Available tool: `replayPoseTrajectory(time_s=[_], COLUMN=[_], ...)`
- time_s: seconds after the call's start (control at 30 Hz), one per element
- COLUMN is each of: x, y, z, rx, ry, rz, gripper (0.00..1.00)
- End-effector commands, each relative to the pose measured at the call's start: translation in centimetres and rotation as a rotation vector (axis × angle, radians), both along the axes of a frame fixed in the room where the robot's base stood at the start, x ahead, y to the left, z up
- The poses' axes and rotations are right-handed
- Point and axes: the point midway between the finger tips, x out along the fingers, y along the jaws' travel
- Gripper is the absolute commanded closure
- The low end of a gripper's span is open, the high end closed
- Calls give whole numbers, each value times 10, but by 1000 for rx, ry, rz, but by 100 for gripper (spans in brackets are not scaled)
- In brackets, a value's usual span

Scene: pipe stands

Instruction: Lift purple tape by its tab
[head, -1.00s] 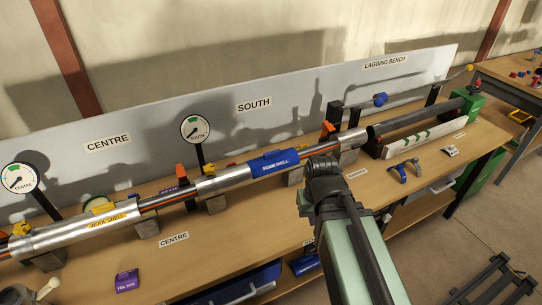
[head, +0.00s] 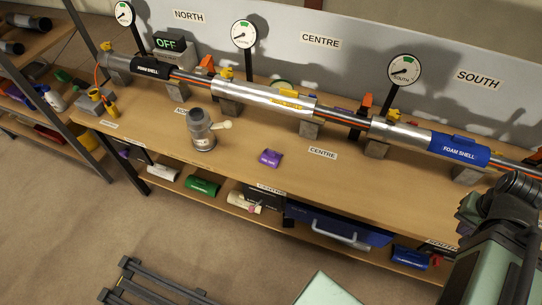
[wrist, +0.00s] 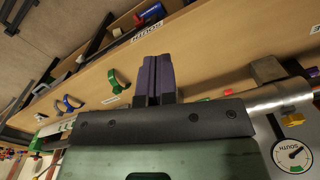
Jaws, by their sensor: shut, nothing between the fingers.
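The purple tape (head: 269,159) is a small purple piece with a pale label, lying on the bench top near its front edge, left of the CENTRE label, in the head view. A small raised part shows at its top, but I cannot make out the tab clearly. My gripper (wrist: 158,78) shows in the wrist view with its dark fingers together and empty. In the head view my arm is at the lower right, far to the right of the tape, and its fingers are hidden. The tape is not visible in the wrist view.
A pipe with silver shells (head: 262,97) and a blue foam shell (head: 459,149) runs on stands behind the tape. A grey canister (head: 201,130) with a pale handle stands to its left. Gauges (head: 244,34) rise behind the pipe. Bench top around the tape is clear.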

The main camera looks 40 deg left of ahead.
Motion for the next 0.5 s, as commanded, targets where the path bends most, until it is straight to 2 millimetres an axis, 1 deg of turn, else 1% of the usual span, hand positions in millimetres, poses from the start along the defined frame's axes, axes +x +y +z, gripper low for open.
replayPoseTrajectory(time_s=[0.23, 0.27, 0.5], x=[0, 0, 0], y=[0, 0, 0], z=[0, 0, 0], rx=[0, 0, 0], ry=[0, 0, 0], rz=[0, 0, 0], gripper=[100, 98, 62])
